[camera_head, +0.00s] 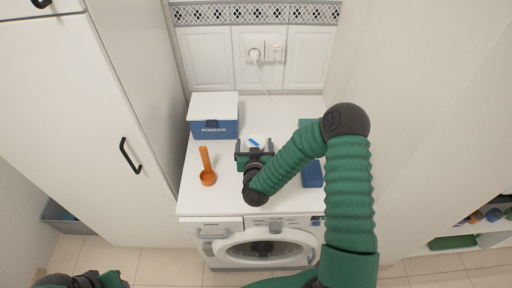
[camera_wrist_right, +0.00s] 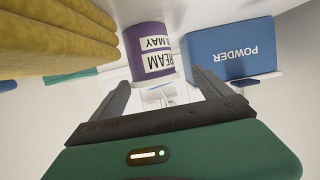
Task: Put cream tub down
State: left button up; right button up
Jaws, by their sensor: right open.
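The cream tub (camera_wrist_right: 151,55) is purple with a white label and appears upside down in the right wrist view. In the head view its pale lid (camera_head: 257,142) shows on the white washing machine top (camera_head: 225,205), partly hidden by my right gripper (camera_head: 254,150). The right gripper is open, and its two fingers (camera_wrist_right: 160,80) point towards the tub in the wrist view. The tub appears just beyond the fingertips, not clamped. My left gripper is out of view; only part of my left arm shows at the bottom left.
A blue powder box (camera_head: 214,128) with a white lid, also in the wrist view (camera_wrist_right: 232,48), stands back left. An orange scoop (camera_head: 207,176) lies front left. A blue item (camera_head: 312,174) is at right, partly hidden. Yellow layered material (camera_wrist_right: 55,40) shows close in the wrist view.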

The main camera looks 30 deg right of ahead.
aim_at(256, 136)
jog(key=x, duration=0.4)
jog(key=shift+s+d, duration=0.15)
jog(key=shift+d, duration=0.25)
jog(key=shift+w+d+f, duration=0.1)
jog(key=shift+w+d, duration=0.05)
jog(key=shift+w, duration=0.35)
jog(key=shift+s, duration=0.1)
jog(key=c, duration=1.9)
jog(key=shift+o, duration=0.2)
